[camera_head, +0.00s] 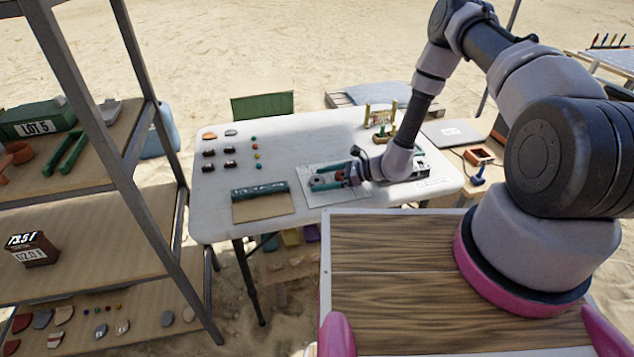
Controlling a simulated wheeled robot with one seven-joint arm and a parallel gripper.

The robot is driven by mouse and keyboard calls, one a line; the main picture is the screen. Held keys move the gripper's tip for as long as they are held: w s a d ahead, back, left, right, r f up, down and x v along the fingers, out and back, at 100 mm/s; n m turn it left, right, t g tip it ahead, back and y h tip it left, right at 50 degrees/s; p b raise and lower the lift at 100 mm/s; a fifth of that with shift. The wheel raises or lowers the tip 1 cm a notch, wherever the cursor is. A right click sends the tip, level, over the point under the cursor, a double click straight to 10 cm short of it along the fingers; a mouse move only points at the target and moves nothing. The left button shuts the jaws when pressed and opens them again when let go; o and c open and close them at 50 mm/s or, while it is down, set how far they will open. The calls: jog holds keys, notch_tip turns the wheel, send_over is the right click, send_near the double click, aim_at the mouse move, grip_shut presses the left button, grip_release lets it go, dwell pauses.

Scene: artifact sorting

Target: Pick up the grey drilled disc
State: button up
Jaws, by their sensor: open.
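My gripper (317,179) is low over a white sheet (350,196) on the white table (225,180). Its two teal fingers point left and are spread apart. A small greyish round shape (319,181) shows between the fingertips. It may be the grey drilled disc, but it is too small for me to see a hole. I cannot tell whether the fingers touch it.
A green-edged board (262,208) lies left of the sheet. Small dark pieces and coloured beads (255,156) sit at the table's left. A shelf (90,195) stands left.

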jog(key=c, duration=1.4)
jog(key=shift+c, duration=0.2)
jog(key=shift+r, duration=0.1)
